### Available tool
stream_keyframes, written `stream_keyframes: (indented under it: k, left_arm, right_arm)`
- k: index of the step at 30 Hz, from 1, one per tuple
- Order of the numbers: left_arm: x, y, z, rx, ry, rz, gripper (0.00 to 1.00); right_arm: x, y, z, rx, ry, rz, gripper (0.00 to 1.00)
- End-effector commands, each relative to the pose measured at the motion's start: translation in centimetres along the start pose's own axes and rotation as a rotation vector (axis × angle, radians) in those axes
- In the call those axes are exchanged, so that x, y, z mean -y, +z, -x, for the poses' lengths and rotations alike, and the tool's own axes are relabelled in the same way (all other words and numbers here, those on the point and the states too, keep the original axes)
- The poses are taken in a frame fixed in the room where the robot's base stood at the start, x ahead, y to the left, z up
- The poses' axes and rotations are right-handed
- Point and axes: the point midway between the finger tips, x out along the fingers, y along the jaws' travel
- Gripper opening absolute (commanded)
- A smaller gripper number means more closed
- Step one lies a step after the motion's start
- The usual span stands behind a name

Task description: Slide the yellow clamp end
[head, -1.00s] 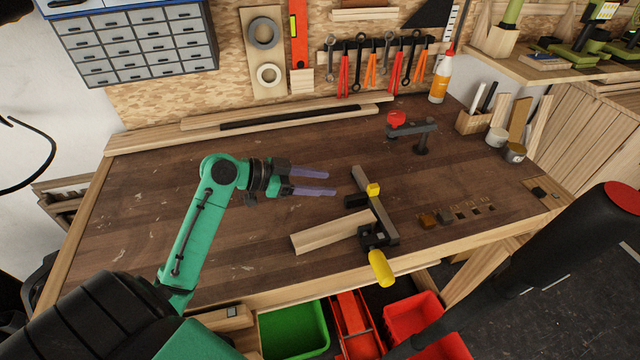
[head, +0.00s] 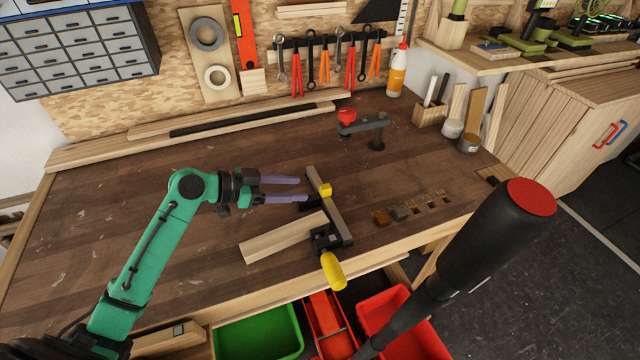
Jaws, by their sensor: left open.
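The clamp lies near the front edge of the workbench. It has a dark bar (head: 338,222), a small yellow end (head: 326,190) on the bar and a yellow handle (head: 333,271) reaching over the front edge. A pale wooden block (head: 284,239) lies beside the bar, its right end against the clamp. My left gripper (head: 302,189) is open and empty, its two purple fingers pointing right. The fingertips are just left of the bar and the yellow end, and seem apart from the yellow end. My right gripper is out of view.
A dark holdfast with a red knob (head: 347,116) stands behind the clamp. Green (head: 258,332) and red (head: 398,322) bins are below the front edge.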

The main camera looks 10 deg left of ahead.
Motion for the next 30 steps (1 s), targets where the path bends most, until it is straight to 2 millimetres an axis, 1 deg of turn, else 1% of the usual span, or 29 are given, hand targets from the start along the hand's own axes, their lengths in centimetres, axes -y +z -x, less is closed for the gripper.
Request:
stream_keyframes:
  k: [1,3,6,9,13,19,20,21,23,24,30]
  left_arm:
    - [0.0,-0.5,-1.2,-0.005,0.001,0.003,0.55]
    - [0.0,-0.5,-3.1,-0.005,0.001,0.002,0.55]
    - [0.0,-0.4,-5.5,-0.002,0.001,0.001,0.55]
    - [0.1,-0.2,-7.1,-0.002,-0.001,0.002,0.55]
    - [0.0,0.0,-8.0,0.000,-0.002,0.000,0.55]
    - [0.0,0.0,-8.1,0.000,-0.002,0.000,0.55]
    - [0.0,0.0,-8.1,0.000,-0.002,0.000,0.47]
    - [0.0,0.0,-8.1,0.000,-0.002,0.000,0.32]
    - [0.0,0.0,-8.0,0.000,-0.002,0.000,0.09]
    - [0.0,0.0,-8.0,0.000,-0.002,0.000,0.00]
    - [0.0,0.0,-8.0,0.001,-0.002,0.000,0.00]
  right_arm:
    - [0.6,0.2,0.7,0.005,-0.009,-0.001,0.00]
    - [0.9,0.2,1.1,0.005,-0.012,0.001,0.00]
    - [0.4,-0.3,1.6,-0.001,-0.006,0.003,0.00]
    - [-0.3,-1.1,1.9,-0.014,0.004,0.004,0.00]
    - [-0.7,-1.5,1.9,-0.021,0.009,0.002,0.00]
    - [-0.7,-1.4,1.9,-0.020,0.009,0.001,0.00]
    - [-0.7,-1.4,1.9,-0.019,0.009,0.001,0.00]
    - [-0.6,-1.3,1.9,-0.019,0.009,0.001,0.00]
    - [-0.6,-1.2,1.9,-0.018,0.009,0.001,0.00]
    - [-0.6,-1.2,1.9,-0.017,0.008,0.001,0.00]
    - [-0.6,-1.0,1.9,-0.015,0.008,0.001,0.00]
